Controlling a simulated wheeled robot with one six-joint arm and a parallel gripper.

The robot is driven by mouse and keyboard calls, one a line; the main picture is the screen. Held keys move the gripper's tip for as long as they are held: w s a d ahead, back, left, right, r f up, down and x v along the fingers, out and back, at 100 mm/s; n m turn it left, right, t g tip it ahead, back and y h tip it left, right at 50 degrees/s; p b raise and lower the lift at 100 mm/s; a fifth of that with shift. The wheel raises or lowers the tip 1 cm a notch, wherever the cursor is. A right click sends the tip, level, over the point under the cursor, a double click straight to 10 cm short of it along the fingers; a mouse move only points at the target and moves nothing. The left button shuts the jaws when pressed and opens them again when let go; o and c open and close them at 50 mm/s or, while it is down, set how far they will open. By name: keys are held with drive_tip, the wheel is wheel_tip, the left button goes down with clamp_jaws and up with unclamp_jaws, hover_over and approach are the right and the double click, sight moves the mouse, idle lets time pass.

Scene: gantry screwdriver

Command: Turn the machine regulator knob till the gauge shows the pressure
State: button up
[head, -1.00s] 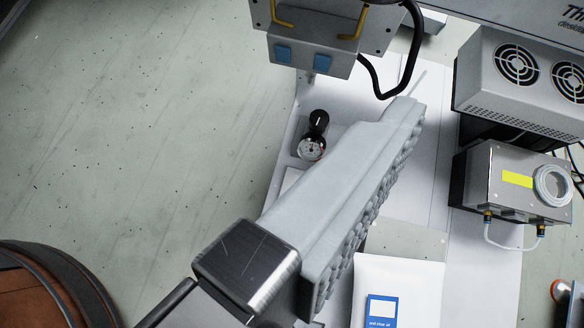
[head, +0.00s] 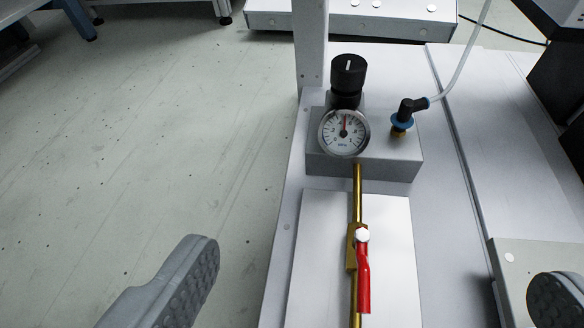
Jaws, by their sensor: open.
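The black regulator knob (head: 348,76) stands upright on a grey block (head: 390,155), with a white mark line on its top. The round gauge (head: 344,132) sits just in front of it, with a white face, a metal rim and a red needle pointing roughly up. Its small figures are hard to read. My gripper (head: 378,265) is wide open and empty. One finger shows at the lower left and the other at the lower right edge. Both are nearer the camera than the knob and do not touch it.
A brass pipe with a red-handled valve (head: 363,275) runs forward from the block. A blue-and-black hose fitting (head: 404,116) stands right of the gauge. A grey post (head: 311,45) rises just behind the knob. Open floor (head: 140,150) lies to the left.

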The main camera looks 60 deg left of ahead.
drive_tip(key=x, duration=1)
drive_tip(key=shift+s+f, duration=0.3)
drive_tip(key=shift+f, duration=0.1)
drive_tip(key=shift+a, duration=0.15)
